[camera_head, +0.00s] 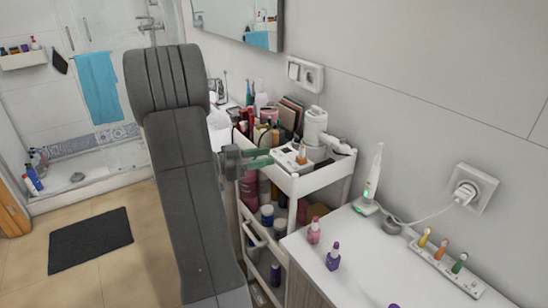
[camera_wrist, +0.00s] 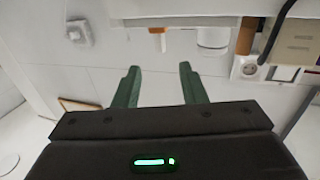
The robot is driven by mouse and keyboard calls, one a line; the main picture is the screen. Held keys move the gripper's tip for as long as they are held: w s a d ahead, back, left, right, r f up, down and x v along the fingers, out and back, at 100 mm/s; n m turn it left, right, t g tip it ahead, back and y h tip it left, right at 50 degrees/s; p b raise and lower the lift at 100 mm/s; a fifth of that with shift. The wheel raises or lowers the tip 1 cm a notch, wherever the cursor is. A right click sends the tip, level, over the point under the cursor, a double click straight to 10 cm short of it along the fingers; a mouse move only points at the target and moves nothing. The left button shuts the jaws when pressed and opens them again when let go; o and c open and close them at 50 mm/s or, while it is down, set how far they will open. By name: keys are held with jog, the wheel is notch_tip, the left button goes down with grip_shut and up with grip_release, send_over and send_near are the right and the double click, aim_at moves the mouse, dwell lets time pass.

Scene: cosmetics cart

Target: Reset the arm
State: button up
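My gripper (camera_head: 262,158) has green fingers and is held over the near left edge of the white cosmetics cart (camera_head: 322,178) in the head view. In the wrist view, the two fingers of my gripper (camera_wrist: 161,78) stand apart with nothing between them, so it is open and empty. My grey arm hides part of the cart's left side and the area behind it.
A white counter (camera_head: 355,262) at right bears nail polish bottles (camera_head: 333,256), an electric toothbrush (camera_head: 373,177) and a power strip (camera_head: 447,262). Floor with a dark mat (camera_head: 90,242) is open at left.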

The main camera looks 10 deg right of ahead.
aim_at(307, 161)
dwell(0.4)
jog(key=d+p, duration=0.1)
jog(key=d, duration=0.6)
jog(key=d+p, duration=0.1)
jog(key=d, duration=0.5)
jog(key=shift+w+d, duration=0.2)
jog(key=shift+d, duration=0.15)
